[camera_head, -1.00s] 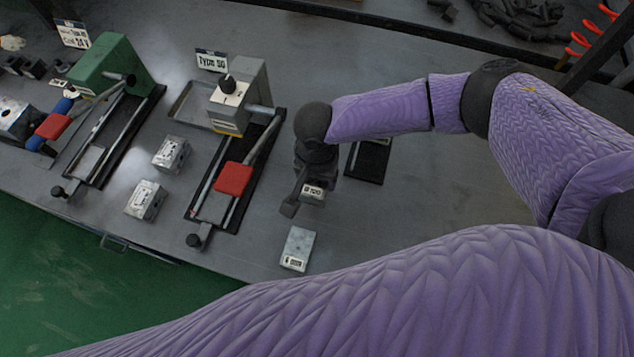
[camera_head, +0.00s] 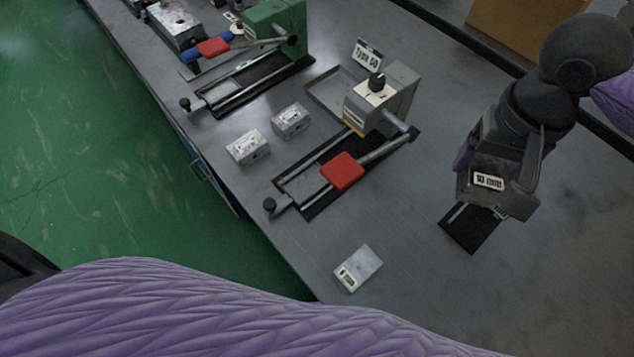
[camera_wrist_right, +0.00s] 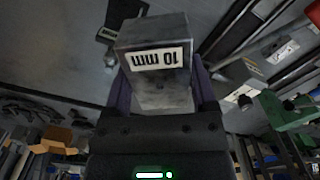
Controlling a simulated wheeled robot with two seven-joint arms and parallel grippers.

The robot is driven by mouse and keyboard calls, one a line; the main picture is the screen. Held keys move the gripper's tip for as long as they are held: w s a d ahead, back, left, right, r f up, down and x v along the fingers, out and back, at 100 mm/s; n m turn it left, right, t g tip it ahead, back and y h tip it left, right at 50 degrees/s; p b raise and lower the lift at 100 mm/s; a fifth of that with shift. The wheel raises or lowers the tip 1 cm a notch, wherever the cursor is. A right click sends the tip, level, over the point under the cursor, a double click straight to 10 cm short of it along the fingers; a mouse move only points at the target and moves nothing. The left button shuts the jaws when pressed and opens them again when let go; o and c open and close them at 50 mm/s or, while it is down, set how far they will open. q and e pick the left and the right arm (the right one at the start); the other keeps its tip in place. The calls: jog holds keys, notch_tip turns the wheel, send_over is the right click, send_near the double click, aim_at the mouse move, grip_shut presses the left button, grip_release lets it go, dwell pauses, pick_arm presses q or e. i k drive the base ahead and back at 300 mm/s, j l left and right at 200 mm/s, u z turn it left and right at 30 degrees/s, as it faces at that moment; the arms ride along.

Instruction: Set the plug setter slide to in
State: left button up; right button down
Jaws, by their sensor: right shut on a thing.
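My right gripper (camera_head: 497,205) is shut on a grey metal block with a "10 mm" label (camera_head: 489,180). In the right wrist view the block (camera_wrist_right: 158,50) sits between the two fingers. In the head view the gripper is in front of a black base plate (camera_head: 468,230), hiding much of it; I cannot tell whether the block touches it. A grey machine (camera_head: 400,88) with a black knob has two rails and a red-topped slide (camera_head: 342,171). I cannot tell which is the plug setter. My left gripper is out of view.
Two grey blocks, one nearer (camera_head: 247,148) and one farther (camera_head: 290,120), lie between the machines. A flat grey labelled block (camera_head: 358,268) lies near the table's front edge. A shallow tray (camera_head: 325,92) lies beside the grey machine. The table (camera_head: 560,285) is clear at lower right.

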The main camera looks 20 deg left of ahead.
aim_at(308, 184)
jog(key=j+z, duration=0.3)
jog(key=j, duration=0.15)
jog(key=j+z, duration=0.3)
jog(key=j, duration=0.2)
jog(key=j+z, duration=0.3)
jog(key=j, duration=0.15)
jog(key=j+z, duration=0.3)
jog(key=j, duration=0.2)
jog(key=k+j+z, duration=0.4)
jog(key=j+z, duration=0.2)
jog(key=j, duration=0.2)
jog(key=i, duration=0.5)
